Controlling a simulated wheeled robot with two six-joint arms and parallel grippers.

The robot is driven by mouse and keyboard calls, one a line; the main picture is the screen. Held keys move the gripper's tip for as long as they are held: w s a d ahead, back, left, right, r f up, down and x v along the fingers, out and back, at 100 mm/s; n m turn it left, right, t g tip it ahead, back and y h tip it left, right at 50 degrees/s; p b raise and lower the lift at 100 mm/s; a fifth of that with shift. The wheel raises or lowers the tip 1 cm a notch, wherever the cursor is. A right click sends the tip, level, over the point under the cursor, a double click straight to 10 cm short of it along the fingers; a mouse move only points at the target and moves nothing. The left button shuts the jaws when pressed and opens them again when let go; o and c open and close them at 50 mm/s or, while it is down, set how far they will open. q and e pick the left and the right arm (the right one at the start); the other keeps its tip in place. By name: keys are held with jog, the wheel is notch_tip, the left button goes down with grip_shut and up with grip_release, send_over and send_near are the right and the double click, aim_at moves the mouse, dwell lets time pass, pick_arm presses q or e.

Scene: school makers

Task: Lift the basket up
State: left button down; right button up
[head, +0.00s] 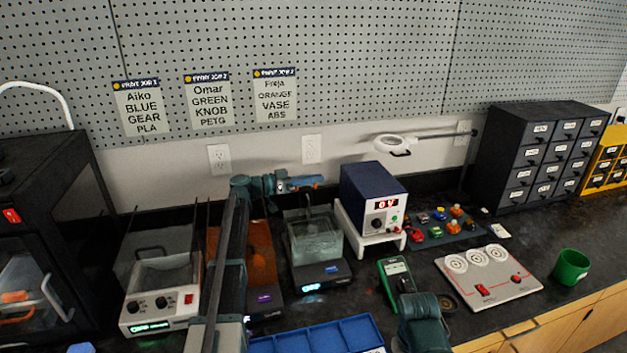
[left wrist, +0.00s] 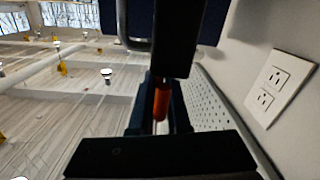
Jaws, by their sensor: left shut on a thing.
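My left gripper (head: 306,184) is above a clear tank of liquid (head: 316,243) in the head view. It is shut on an orange grip, which shows between the fingers in the left wrist view (left wrist: 161,99). A thin dark handle runs down from the gripper toward the tank and seems to belong to the basket (head: 309,212). The basket's body is hard to make out in the liquid, so I cannot tell how high it sits. My right gripper is not in view; only a part of my right arm shows at the bottom.
A grey-white bath (head: 165,272) and an amber-sided unit (head: 262,250) stand left of the tank. A power supply (head: 372,200) on a white stand is close on its right.

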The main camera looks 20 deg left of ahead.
pick_arm(q)
notch_tip(320, 180, up, 6)
jog(key=p, duration=0.5)
jog(key=shift+r, duration=0.15)
jog(key=c, duration=0.9)
grip_release()
jog(key=shift+s, duration=0.1)
jog(key=v, duration=1.3)
jog(key=shift+s+a, duration=0.25)
jog(key=shift+a, duration=0.05)
jog(key=shift+s, duration=0.1)
